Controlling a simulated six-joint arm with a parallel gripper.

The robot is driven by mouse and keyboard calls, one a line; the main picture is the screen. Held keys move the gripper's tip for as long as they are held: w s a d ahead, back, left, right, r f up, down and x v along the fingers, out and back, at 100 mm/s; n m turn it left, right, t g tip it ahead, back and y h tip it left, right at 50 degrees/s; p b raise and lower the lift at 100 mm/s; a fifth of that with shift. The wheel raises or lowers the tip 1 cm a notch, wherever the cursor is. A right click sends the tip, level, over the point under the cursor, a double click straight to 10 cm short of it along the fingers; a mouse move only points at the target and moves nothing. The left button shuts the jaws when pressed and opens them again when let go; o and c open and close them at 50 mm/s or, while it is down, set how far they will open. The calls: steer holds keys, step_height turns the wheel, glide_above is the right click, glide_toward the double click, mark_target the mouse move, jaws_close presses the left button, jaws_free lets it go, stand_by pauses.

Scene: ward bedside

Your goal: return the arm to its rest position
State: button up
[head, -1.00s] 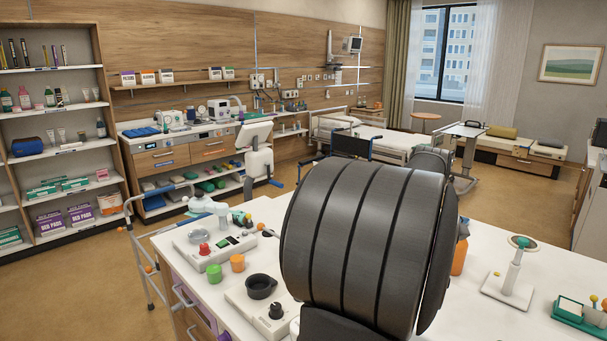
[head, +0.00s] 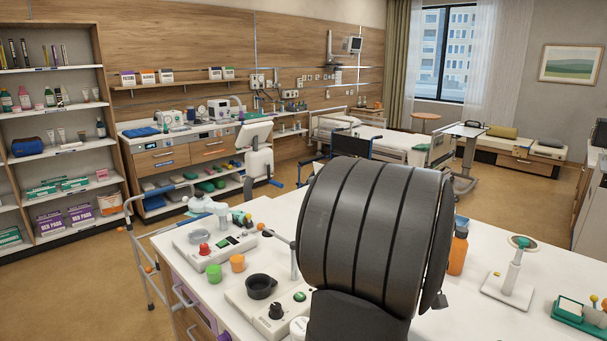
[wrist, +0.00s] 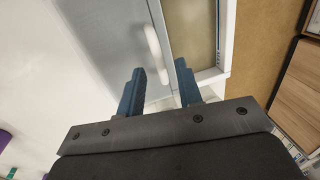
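My gripper (wrist: 160,85) shows in the wrist view with its two blue fingers apart and nothing between them. Beyond the fingers are a pale grey surface and a white handle-like bar, with a frosted panel beside them. In the head view a large black ribbed part of my own arm fills the middle, over the white worktop (head: 480,325). My gripper's fingers cannot be made out in the head view.

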steer(key=shift+s+a+f, duration=0.1)
steer(key=shift+f, duration=0.55)
steer(key=shift+s+a+r, duration=0.1)
steer(key=shift+s+a, duration=0.4)
stand_by(0.5)
steer(key=shift+o, duration=0.9)
steer(key=o, duration=1.1)
steer(key=shift+t+h, duration=0.4)
steer(key=d+r, duration=0.1)
steer(key=d, duration=0.1)
steer(key=d+r, duration=0.4)
steer(key=shift+s+d, duration=0.15)
steer(key=shift+d, duration=0.25)
steer(key=shift+o, duration=1.1)
steer(key=s+d+r+h, duration=0.1)
steer(key=s+d+r, duration=0.2)
steer(key=d+r, duration=0.5)
steer(key=shift+s+d+t, duration=0.2)
steer(key=shift+d+t, duration=0.1)
steer(key=shift+d, duration=0.2)
step_height(320, 180, down, 10)
steer(key=shift+s+d+r, duration=0.2)
steer(key=shift+d, duration=0.05)
